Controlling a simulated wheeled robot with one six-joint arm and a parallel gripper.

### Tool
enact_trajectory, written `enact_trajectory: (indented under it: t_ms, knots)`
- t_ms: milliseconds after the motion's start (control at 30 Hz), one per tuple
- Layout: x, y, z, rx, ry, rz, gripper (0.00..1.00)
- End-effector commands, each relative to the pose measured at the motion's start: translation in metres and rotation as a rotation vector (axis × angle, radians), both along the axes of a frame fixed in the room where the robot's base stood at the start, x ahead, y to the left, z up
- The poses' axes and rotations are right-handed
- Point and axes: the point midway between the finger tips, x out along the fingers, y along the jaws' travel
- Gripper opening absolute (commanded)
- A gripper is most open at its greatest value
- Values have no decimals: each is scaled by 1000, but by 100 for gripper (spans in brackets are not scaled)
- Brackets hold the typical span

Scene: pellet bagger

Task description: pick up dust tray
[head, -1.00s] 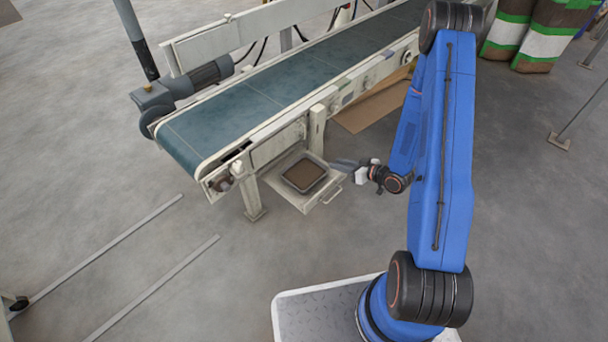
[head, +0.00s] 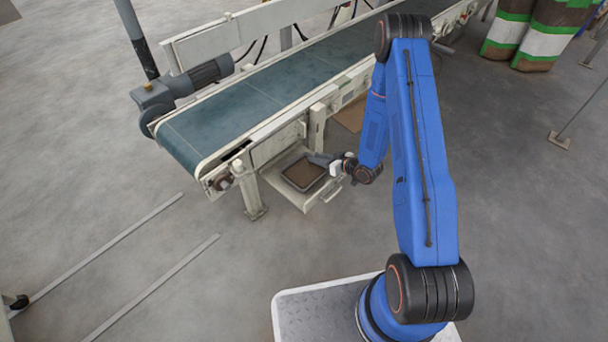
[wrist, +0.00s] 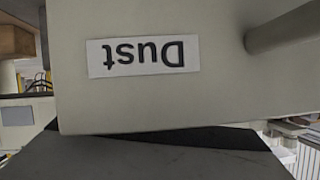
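The dust tray (head: 304,190), a grey square pan with brown dust in it, sits on a cream pull-out drawer (head: 308,203) under the near end of the conveyor. A bar handle (head: 332,190) sticks out from the drawer's front. My gripper (head: 319,159) reaches in from the right at the pan's far right edge, overlapping it in the head view. Contact cannot be told. In the wrist view a cream panel with an upside-down "Dust" label (wrist: 143,56) fills the upper middle, with a dark gripper part below it. The finger gap is not visible.
The conveyor (head: 255,100) with its blue-green belt runs above and behind the drawer. A support leg (head: 252,193) stands just left of the drawer. A brown sheet (head: 350,115) lies under the conveyor. The floor in front is clear.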

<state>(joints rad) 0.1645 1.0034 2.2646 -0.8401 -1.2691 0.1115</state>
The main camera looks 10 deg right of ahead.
Motion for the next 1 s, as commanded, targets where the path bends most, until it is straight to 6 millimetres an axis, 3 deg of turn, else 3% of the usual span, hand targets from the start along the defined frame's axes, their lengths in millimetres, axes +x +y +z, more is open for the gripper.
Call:
enact_trajectory:
  t_ms: [200, 433, 567, 1000]
  knots:
    - [19, 16, -11, 0, 1, 1, 26]
    - [20, 17, -11, 0, 1, 0, 26]
    - [20, 17, -11, 0, 1, 0, 0]
    - [20, 17, -8, 0, 0, 0, 0]
